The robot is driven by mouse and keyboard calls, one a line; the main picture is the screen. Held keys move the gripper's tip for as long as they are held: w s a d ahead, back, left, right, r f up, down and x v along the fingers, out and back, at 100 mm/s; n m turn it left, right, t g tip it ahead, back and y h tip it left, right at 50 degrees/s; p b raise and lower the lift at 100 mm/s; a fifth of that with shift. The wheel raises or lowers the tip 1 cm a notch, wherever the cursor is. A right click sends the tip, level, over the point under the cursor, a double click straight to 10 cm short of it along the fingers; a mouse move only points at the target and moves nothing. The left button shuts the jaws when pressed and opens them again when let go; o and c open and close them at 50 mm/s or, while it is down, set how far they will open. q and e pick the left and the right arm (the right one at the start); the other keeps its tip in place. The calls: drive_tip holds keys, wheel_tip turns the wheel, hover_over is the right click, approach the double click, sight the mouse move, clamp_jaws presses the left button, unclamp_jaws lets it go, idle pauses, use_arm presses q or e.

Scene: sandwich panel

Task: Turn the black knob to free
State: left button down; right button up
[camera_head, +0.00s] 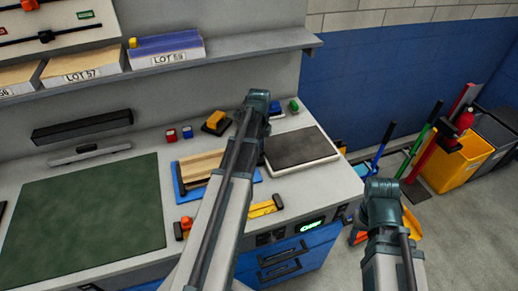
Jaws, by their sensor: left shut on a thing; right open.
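A green-lit display (311,226) sits on the bench's front edge; its small text looks like "CLAMP". Small black parts (264,239) sit left of it on the same front strip; I cannot tell whether one is the black knob. My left gripper (262,126) is over the back of the bench, between a wooden board and a dark-topped slab. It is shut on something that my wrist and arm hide. My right gripper (384,190) is open, right of the bench and over the floor side; its fingers are mostly hidden by its wrist.
A green mat (85,215) covers the bench's left. A wooden board (199,167) lies on a blue tray, left of the dark-topped slab (300,147). A yellow tool (263,208) lies near the front edge. A shelf (235,46) overhangs the back; bins (461,160) stand right.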

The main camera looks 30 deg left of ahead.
use_arm(q)
drive_tip(key=n, duration=0.8)
drive_tip(key=shift+n, duration=0.4)
drive_tip(key=n, duration=0.4)
drive_tip(key=shift+n, duration=0.3)
drive_tip(key=n, duration=0.3)
drive_tip(key=shift+n, duration=0.3)
drive_tip(key=n, duration=0.3)
drive_tip(key=shift+n, duration=0.3)
drive_tip(key=n, duration=0.4)
drive_tip(key=shift+n, duration=0.3)
drive_tip(key=n, duration=0.4)
drive_tip(key=shift+n, duration=2.1)
